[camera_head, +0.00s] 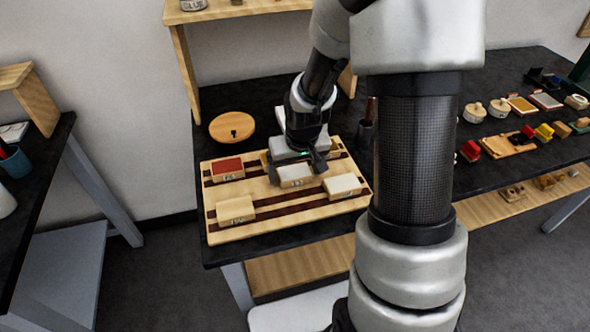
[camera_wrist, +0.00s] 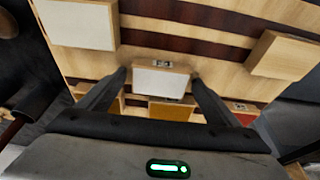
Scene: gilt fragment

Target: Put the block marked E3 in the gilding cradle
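A white-topped wooden block (camera_head: 293,176) stands on the striped wooden board (camera_head: 222,236). Its label is small and may read E3. My gripper (camera_head: 305,158) is over this block, pointing down. In the wrist view the block (camera_wrist: 160,82) lies between my gripper's two fingertips (camera_wrist: 160,74). The fingers are spread, with narrow gaps seeming to show at the block's sides; whether they touch it is hard to tell. No block is seen lifted. I cannot tell for certain which thing is the gilding cradle.
A red-topped block (camera_head: 228,166), a plain wooden block (camera_head: 236,210) and another white-topped block (camera_head: 342,184) surround my gripper on the board. A round wooden lid (camera_head: 232,127) lies behind. Several small items and a wooden tray (camera_head: 508,144) are on the dark table at right.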

